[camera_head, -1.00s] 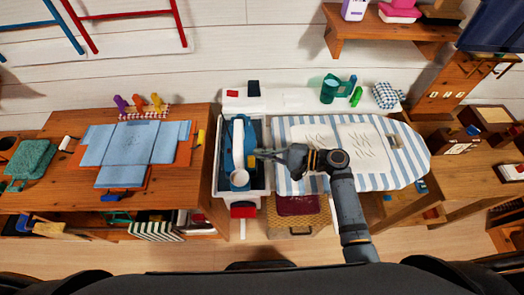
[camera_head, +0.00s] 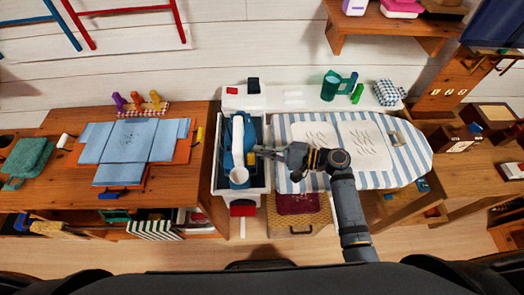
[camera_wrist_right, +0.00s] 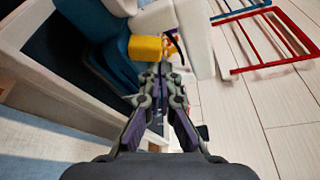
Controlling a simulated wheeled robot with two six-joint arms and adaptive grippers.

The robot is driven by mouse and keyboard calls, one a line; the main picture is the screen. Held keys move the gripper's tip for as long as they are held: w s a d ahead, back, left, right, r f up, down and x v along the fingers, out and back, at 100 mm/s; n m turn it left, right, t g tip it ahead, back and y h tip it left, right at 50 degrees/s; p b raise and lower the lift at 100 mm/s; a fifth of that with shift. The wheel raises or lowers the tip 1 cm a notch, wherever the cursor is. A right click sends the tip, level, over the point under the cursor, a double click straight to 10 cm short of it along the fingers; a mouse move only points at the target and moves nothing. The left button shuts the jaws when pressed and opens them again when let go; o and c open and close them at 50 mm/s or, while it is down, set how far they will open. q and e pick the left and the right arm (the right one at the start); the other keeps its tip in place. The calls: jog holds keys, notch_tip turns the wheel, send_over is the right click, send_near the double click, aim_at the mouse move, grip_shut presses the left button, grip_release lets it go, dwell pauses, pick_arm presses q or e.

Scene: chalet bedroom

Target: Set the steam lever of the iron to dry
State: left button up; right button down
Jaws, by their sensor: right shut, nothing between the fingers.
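The iron (camera_head: 238,150), blue and white with a round white end, stands in the dark-lined white tray at the left end of the ironing board. A small yellow part (camera_head: 251,158), possibly the steam lever, shows on its right side. In the right wrist view the yellow part (camera_wrist_right: 146,47) sits against the blue body of the iron (camera_wrist_right: 112,50). My right gripper (camera_head: 260,151) is shut and empty, its tips close to the yellow part. Whether they touch it I cannot tell. No lever marking is readable. My left gripper is not in view.
The striped ironing board (camera_head: 410,165) lies under my right arm. The white tray's rim (camera_head: 217,165) surrounds the iron. A wooden table (camera_head: 60,190) with folded blue cloth stands left. A green jug (camera_head: 331,86) stands behind the board.

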jog(key=n+b, duration=0.1)
jog(key=b, duration=0.1)
jog(key=s+n+y+b, duration=0.1)
jog(key=n+b, duration=0.1)
jog(key=b, duration=0.1)
jog(key=shift+r+t+b, duration=0.1)
jog(key=shift+t+b, duration=0.25)
jog(key=shift+t, duration=0.05)
jog(key=shift+r+n+b, duration=0.15)
jog(key=shift+n+b, duration=0.35)
jog(key=shift+b, duration=0.1)
jog(key=shift+s+r, duration=0.1)
jog(key=shift+r, duration=0.1)
